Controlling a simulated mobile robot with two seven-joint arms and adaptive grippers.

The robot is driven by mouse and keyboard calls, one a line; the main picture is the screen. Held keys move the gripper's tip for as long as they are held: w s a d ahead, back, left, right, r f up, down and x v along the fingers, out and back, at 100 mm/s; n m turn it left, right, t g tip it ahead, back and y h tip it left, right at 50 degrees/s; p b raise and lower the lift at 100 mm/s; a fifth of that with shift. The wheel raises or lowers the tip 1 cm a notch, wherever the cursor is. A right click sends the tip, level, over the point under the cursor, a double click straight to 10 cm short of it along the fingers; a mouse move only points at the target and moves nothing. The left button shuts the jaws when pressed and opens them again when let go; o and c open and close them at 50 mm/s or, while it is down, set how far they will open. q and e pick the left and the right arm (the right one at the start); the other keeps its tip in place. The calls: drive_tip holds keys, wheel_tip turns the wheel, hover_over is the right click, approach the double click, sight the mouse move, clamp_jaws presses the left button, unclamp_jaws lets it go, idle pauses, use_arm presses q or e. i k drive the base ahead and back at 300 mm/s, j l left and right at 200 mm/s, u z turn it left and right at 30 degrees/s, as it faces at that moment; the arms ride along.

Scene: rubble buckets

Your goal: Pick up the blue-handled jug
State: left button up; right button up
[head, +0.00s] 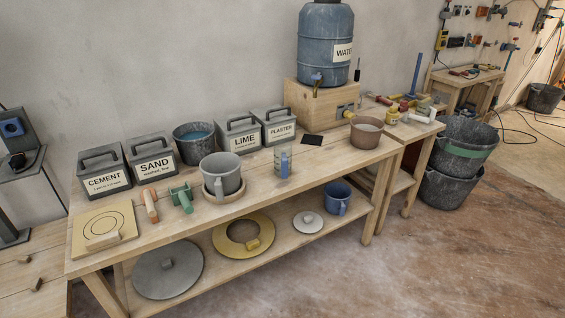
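A small clear jug with a blue handle (278,164) stands upright on the wooden workbench top, near its front edge and right of the large grey mug. The blue part shows on the side facing me. A solid blue mug or jug (337,199) with its own blue handle stands on the lower shelf, toward the right end. Neither of my grippers is in view, and nothing touches either vessel.
A grey mug (221,172) on a round tray stands left of the clear jug. A brown bucket (366,132) is to its right. Labelled bins, including plaster (282,134), line the back. Bare benchtop (325,160) lies right of the jug. Dark buckets (452,185) stand on the floor.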

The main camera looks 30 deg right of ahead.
sight(283, 163)
drive_tip(key=z, duration=0.8)
